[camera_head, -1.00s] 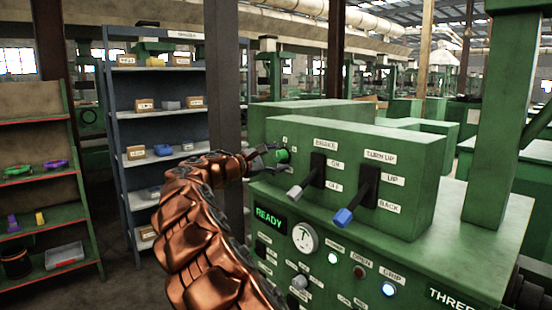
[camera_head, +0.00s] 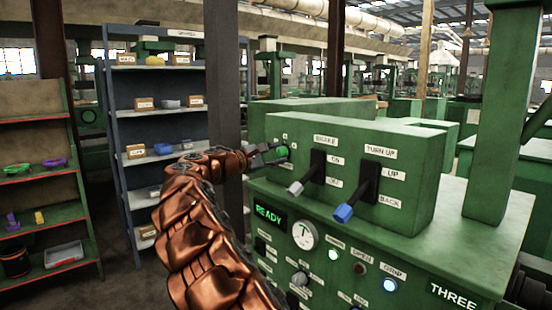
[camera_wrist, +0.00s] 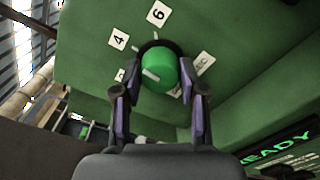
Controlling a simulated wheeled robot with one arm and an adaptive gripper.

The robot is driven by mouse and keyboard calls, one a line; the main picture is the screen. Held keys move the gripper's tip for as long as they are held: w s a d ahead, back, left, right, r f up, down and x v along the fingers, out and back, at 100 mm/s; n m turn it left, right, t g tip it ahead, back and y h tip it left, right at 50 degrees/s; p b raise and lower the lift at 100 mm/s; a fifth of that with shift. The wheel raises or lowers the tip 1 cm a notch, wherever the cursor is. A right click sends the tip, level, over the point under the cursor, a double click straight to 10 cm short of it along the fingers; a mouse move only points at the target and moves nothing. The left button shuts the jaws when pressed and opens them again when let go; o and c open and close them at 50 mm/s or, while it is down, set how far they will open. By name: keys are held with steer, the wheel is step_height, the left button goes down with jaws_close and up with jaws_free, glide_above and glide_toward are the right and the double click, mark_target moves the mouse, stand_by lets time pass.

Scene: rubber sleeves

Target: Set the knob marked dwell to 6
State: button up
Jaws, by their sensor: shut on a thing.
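The green knob (camera_wrist: 159,74) has a white pointer line and sits on the green panel in a dark ring. In the wrist view its line lies on the knob's left part; I cannot tell exactly which number it meets. The label 4 (camera_wrist: 118,39) is up and left of the knob, and the label 6 (camera_wrist: 158,13) is above it. My gripper (camera_wrist: 160,83) has one finger on each side of the knob and is shut on it. In the head view my gripper (camera_head: 269,157) reaches the knob (camera_head: 282,152) at the panel's left; the dwell wording is not readable.
Two levers, one with a grey tip (camera_head: 296,188) and one with a blue tip (camera_head: 343,213), stick out right of the knob. Below are a READY display (camera_head: 268,215), a gauge (camera_head: 304,235) and several lamps. Shelves (camera_head: 165,120) stand at the left.

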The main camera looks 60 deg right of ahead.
steer(key=m+b, duration=0.2)
steer(key=f+m+b, duration=0.1)
steer(key=m+b, duration=0.1)
steer(key=b, duration=0.1)
steer(key=m+b, duration=0.2)
steer(key=m, duration=0.1)
steer(key=m+b, duration=0.1)
steer(key=b, duration=0.1)
steer(key=shift+r+m, duration=0.3)
steer(key=shift+m, duration=0.1)
steer(key=shift+r, duration=0.1)
steer(key=o, duration=1.1)
steer(key=shift+o, duration=0.2)
steer(key=shift+a+r, duration=0.1)
steer(key=v, duration=1.1)
steer(key=shift+a, duration=0.4)
steer(key=shift+w, duration=0.1)
